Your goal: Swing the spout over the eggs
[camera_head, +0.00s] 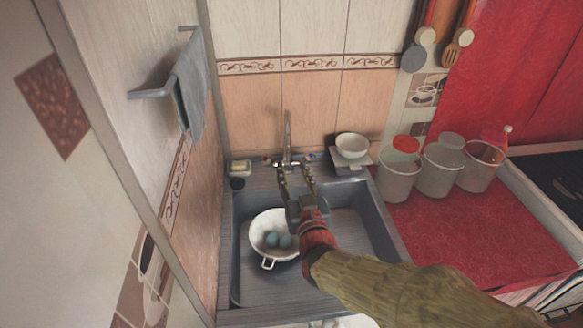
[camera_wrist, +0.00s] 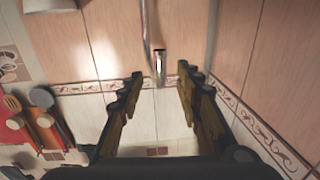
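The metal spout (camera_head: 288,132) rises upright behind the sink, above the tap base (camera_head: 284,162). In the wrist view the spout (camera_wrist: 147,25) comes down from the top edge, its end between and beyond my fingertips. Two bluish eggs (camera_head: 278,240) lie in a white colander (camera_head: 258,255) in the left part of the sink; the arm hides part of it. My gripper (camera_head: 293,163) is open and empty in front of the tap, fingers pointing at the back wall. The open gripper (camera_wrist: 158,79) also shows in the wrist view. I cannot tell whether it touches the spout.
The grey sink (camera_head: 372,215) has bare floor right of the colander. A white bowl (camera_head: 352,145) stands behind it at right, and a soap dish (camera_head: 240,168) at left. Several lidded containers (camera_head: 398,180) stand on the red counter. A towel (camera_head: 190,88) hangs on the left wall.

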